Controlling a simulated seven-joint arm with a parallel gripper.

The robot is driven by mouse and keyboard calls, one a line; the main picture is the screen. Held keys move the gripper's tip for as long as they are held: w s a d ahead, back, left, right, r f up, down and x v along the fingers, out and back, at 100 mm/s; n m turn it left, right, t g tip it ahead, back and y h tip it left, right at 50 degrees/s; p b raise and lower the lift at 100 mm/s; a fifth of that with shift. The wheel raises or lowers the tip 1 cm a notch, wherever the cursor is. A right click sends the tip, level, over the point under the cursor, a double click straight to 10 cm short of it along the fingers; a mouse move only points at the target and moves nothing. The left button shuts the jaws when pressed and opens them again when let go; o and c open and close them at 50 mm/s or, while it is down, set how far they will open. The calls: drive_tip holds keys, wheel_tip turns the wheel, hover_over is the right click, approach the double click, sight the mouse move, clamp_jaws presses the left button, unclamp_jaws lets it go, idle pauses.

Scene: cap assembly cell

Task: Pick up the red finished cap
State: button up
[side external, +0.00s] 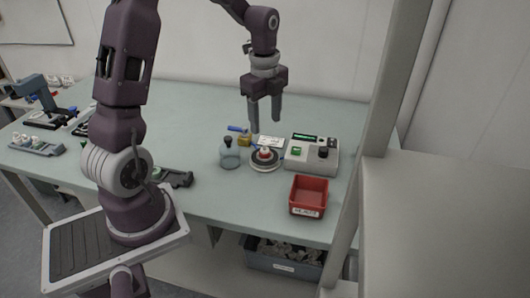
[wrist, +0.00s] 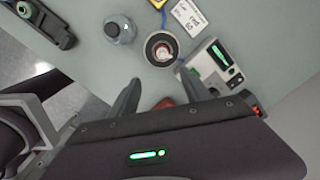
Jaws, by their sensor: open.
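A small red cap (side external: 264,150) sits on a white centre piece of a round dark-rimmed stand (side external: 264,166) on the bench. In the wrist view the same cap (wrist: 163,50) shows as a small reddish spot within the round stand (wrist: 149,43). My gripper (side external: 265,126) is above the stand, pointing down, with its fingers apart and nothing between them. In the wrist view my gripper (wrist: 161,78) has its fingertips below the stand in the picture, apart from the cap.
A grey bottle (side external: 229,156) stands close left of the stand. A control box (side external: 318,153) stands close right. A red bin (side external: 309,191) is at the front right, and a white card (side external: 271,142) lies behind the stand. The back of the bench is clear.

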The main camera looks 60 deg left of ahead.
sight(265, 145)
drive_tip(key=shift+m, duration=0.9)
drive_tip(key=f, duration=0.1)
drive_tip(key=a+f, duration=0.2)
drive_tip(key=f, duration=0.1)
drive_tip(key=shift+w+a, duration=0.25)
drive_tip(key=shift+w, duration=0.15)
wheel_tip(265, 145, down, 7)
drive_tip(key=shift+w+r, duration=0.1)
drive_tip(key=shift+w, duration=0.05)
drive_tip(key=c, duration=0.9)
